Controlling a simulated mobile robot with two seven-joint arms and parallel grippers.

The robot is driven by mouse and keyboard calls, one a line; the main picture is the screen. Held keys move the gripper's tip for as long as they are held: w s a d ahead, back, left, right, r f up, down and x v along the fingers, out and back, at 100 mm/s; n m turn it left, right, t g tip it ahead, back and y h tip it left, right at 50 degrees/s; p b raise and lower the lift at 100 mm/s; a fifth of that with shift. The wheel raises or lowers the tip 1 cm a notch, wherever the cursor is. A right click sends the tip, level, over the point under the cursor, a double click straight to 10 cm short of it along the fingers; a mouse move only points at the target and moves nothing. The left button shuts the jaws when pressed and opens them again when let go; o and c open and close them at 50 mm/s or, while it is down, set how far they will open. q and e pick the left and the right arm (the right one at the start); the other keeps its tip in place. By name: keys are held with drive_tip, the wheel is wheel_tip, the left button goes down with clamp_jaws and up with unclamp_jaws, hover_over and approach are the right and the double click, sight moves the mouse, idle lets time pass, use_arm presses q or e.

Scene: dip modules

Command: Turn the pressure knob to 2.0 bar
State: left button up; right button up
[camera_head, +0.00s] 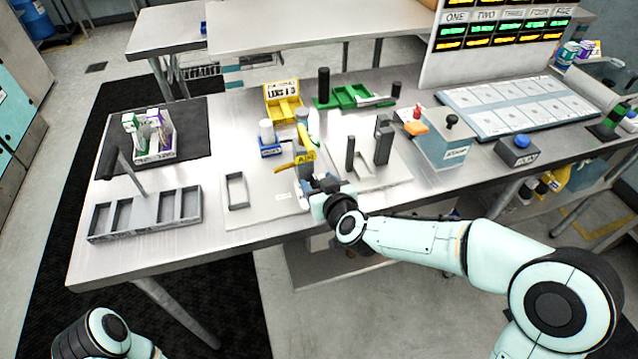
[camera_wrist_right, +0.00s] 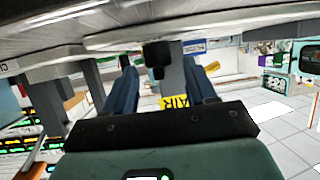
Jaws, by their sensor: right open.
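In the head view my right gripper (camera_head: 314,186) is low at the front of the bench, at the foot of a grey post with a yellow AIR label (camera_head: 305,158). In the right wrist view my right gripper (camera_wrist_right: 158,68) is open, its two blue fingers apart. A small black knob-like part (camera_wrist_right: 157,52) shows between the fingers, in front of a grey upright; I cannot tell whether the fingers touch it. The AIR label (camera_wrist_right: 197,101) shows beside it. No pressure scale can be read. My left gripper is out of view.
A grey compartment tray (camera_head: 143,216) stands at the left front of the bench. A yellow bin (camera_head: 284,108) and a green tray (camera_head: 352,97) stand behind. Grey posts (camera_head: 384,143) and a box with a black knob (camera_head: 444,147) stand right of the gripper.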

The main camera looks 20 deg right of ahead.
clamp_jaws()
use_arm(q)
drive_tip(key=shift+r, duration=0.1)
